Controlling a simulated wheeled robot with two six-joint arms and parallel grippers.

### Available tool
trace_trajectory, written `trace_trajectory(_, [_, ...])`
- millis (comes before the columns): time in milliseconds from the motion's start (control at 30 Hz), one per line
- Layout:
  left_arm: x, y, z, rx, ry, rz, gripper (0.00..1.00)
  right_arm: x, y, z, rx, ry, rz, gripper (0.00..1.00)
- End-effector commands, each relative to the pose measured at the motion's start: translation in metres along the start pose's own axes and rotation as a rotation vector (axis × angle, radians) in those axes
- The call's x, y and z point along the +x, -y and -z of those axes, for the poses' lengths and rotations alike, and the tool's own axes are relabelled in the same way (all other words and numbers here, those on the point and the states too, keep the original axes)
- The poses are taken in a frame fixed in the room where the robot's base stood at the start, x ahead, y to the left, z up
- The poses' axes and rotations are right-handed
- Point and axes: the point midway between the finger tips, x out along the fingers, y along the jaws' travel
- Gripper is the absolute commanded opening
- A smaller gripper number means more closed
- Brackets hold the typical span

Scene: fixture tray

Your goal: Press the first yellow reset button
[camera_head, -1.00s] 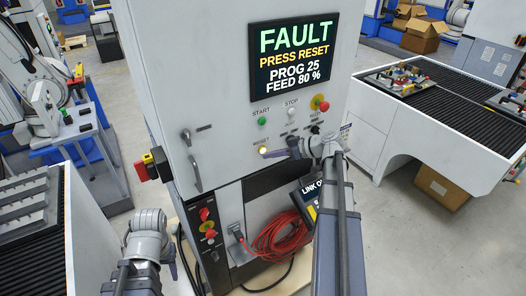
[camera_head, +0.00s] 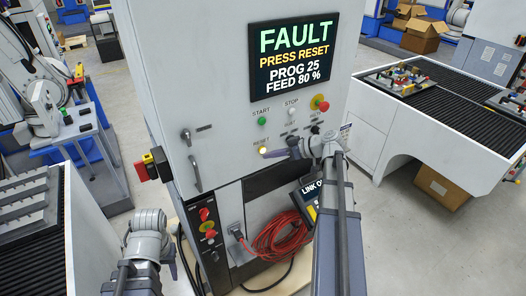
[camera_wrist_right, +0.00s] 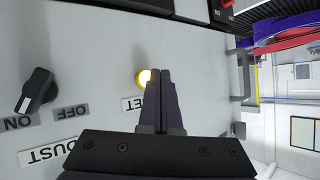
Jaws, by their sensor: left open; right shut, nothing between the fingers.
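The yellow reset button (camera_head: 263,150) glows on the front panel of the grey machine (camera_head: 225,95), below the green START button. It also shows in the right wrist view (camera_wrist_right: 143,78), next to a label partly hidden by my fingers. My right gripper (camera_head: 272,154) is shut and empty. Its fingertips (camera_wrist_right: 161,74) are right beside the button in both views; I cannot tell whether they touch it. The machine's screen (camera_head: 295,58) reads FAULT, PRESS RESET. My left gripper (camera_head: 173,262) is open at the lower left, away from the panel.
A black knob (camera_wrist_right: 36,90) is to the left in the wrist view. A red cable coil (camera_head: 285,238) hangs below. A fixture table (camera_head: 460,110) stands right.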

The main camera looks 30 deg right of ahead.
Motion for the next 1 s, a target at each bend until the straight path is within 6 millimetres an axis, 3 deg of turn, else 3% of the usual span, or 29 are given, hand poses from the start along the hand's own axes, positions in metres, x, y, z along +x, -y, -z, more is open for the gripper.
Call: trace_trajectory(1000, [-0.0002,0.0,0.0,0.0,0.0,0.0,0.46,0.0083,-0.0062,0.0063,0.0,0.0,0.0,0.0])
